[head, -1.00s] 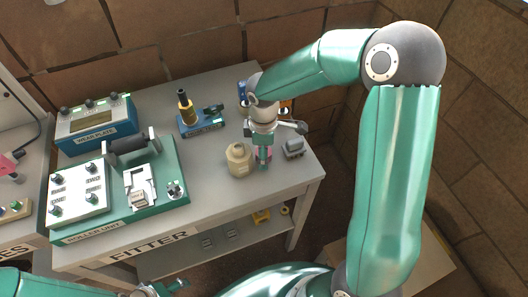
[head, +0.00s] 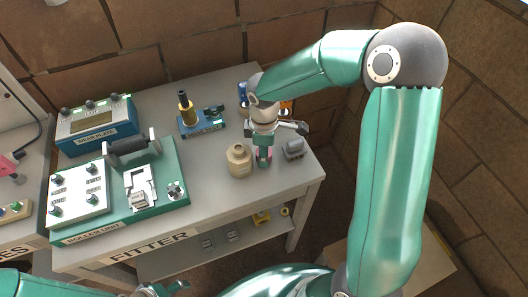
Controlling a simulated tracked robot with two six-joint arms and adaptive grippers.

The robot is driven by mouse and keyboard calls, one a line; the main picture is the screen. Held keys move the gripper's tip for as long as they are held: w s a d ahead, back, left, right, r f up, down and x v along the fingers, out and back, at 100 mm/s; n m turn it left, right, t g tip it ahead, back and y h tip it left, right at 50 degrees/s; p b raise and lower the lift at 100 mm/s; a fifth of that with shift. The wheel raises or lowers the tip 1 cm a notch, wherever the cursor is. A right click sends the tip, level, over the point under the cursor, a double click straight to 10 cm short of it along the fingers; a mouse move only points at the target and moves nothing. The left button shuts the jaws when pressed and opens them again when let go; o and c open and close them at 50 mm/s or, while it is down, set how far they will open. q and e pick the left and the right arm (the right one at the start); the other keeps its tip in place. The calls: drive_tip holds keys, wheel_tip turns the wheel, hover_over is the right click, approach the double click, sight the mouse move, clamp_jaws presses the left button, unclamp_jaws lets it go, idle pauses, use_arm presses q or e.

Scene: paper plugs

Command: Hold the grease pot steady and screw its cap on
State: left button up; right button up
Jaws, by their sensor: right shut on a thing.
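The beige grease pot (head: 239,163) stands upright on the grey bench, near its front edge and right of the roller unit. The pot and this gripper look apart. My left gripper (head: 172,288) is at the bottom edge, partly cut off and away from the pot; its opening is unclear.
Behind are a blue stand with a brass column (head: 201,124) and a blue instrument box (head: 97,125). The green roller unit (head: 118,196) fills the bench's left. Bare bench (head: 212,188) lies in front of the pot.

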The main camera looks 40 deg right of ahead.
wheel_tip(320, 180, up, 28)
drive_tip(key=shift+p, duration=0.4)
drive_tip(key=shift+f, duration=0.15)
